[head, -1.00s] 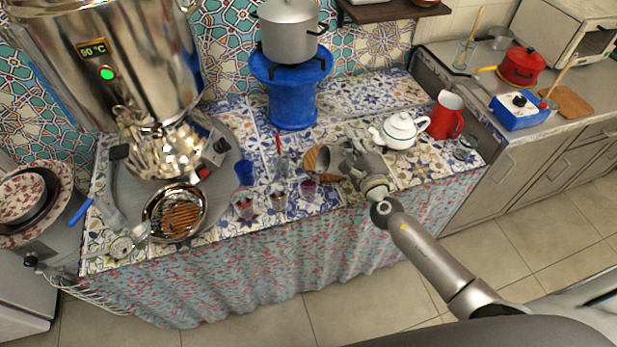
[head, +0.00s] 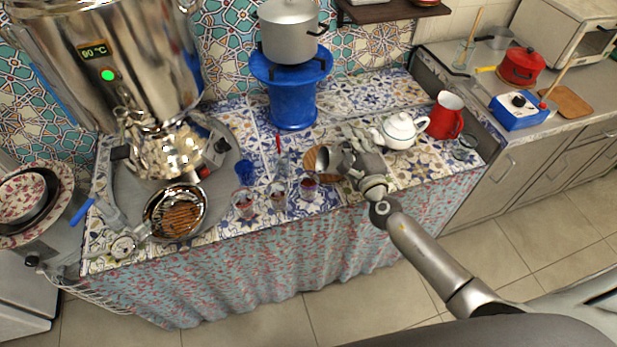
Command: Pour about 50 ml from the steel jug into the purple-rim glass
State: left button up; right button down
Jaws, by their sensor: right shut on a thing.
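My right gripper (head: 347,161) is shut on the small steel jug (head: 322,160) above the front of the tiled counter. The jug's rounded steel side shows at the left of the fingers; its contents and exact tilt cannot be made out. Several small glasses stand in a slanting row to its left. The rightmost of these glasses (head: 308,186) looks to have the purple rim, and dark reddish colour shows in it. The jug is to the right of and behind this glass in the picture, apart from it.
A white teapot (head: 400,131) and a red pitcher (head: 447,116) stand right of my gripper. A round wooden piece (head: 310,158) lies behind the jug. A blue cup (head: 244,172), the big samovar (head: 110,60) and a blue stand (head: 292,95) are to the left and back.

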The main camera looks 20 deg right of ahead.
jog(key=shift+a+r, duration=0.15)
jog(key=shift+r, duration=0.15)
dwell(0.6)
jog(key=d+f+m+b, duration=0.1)
jog(key=b, duration=0.1)
jog(key=d+f+m+b, duration=0.1)
jog(key=f+b, duration=0.1)
jog(key=d+f+m+b, duration=0.1)
jog(key=f+b, duration=0.1)
jog(key=shift+m, duration=0.3)
jog(key=shift+d+f+m+b, duration=0.15)
jog(key=shift+d+m+b, duration=0.15)
jog(key=shift+m+b, duration=0.15)
jog(key=shift+d+m+b, duration=0.3)
jog(key=shift+d+m, duration=0.05)
jog(key=shift+m, duration=0.2)
jog(key=shift+d+m, duration=0.3)
